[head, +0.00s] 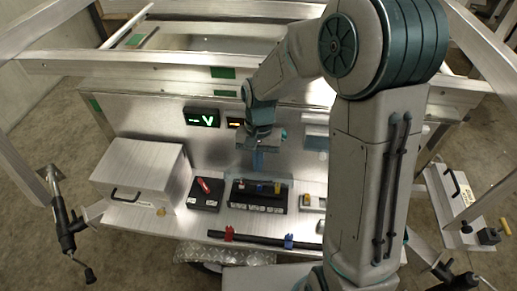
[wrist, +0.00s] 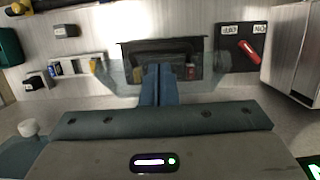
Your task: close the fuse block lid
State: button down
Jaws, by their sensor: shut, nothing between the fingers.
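The fuse block (head: 258,206) is a black box with coloured fuses on the bench shelf. In the wrist view the fuse block (wrist: 130,46) is upside down at the top middle. Its clear lid (wrist: 122,76) appears raised, standing along the block's rear side; it shows faintly in the head view (head: 286,181). My gripper (head: 258,168) points down at the lid, its fingers shut and empty. In the wrist view the fingertips (wrist: 158,68) overlap the lid's middle. I cannot tell whether they touch it. The fingers hide part of the block and lid.
A black switch box with a red lever (head: 204,193) stands left of the block, beside a metal case (head: 140,170). A small light module (head: 312,203) is at right. A black bar with red and blue clamps (head: 260,240) lies in front. A panel with a green display (head: 202,118) rises behind.

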aim_at(259, 178)
jog(key=shift+x, duration=1.25)
jog(key=shift+f, duration=0.1)
